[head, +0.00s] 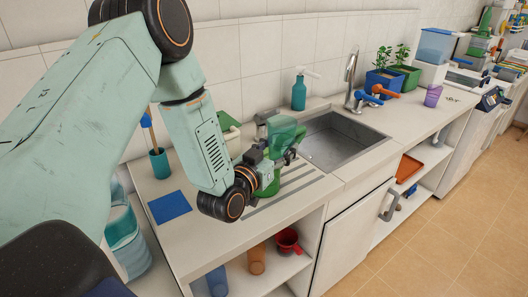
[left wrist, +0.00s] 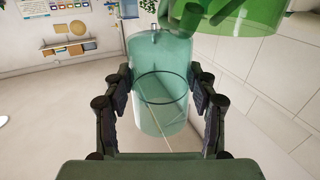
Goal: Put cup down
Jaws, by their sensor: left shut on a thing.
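The cup (left wrist: 160,115) is clear teal and stands between the two fingers of my left gripper (left wrist: 157,100) in the left wrist view. In the head view the cup (head: 284,128) shows at the end of my left arm, above the ribbed drainboard beside the sink. My left gripper (head: 288,153) is shut on it. I cannot tell how far its base is from the counter. A green see-through thing (left wrist: 235,18) is close to the cup at the top right of the left wrist view. My right gripper is not in view.
The steel sink (head: 335,140) lies right of my gripper. A teal soap bottle (head: 299,92) stands behind it. A blue mat (head: 169,207) and a teal holder with a brush (head: 159,163) are on the left counter. A purple cup (head: 433,95) stands far right. Counter right of the sink has free room.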

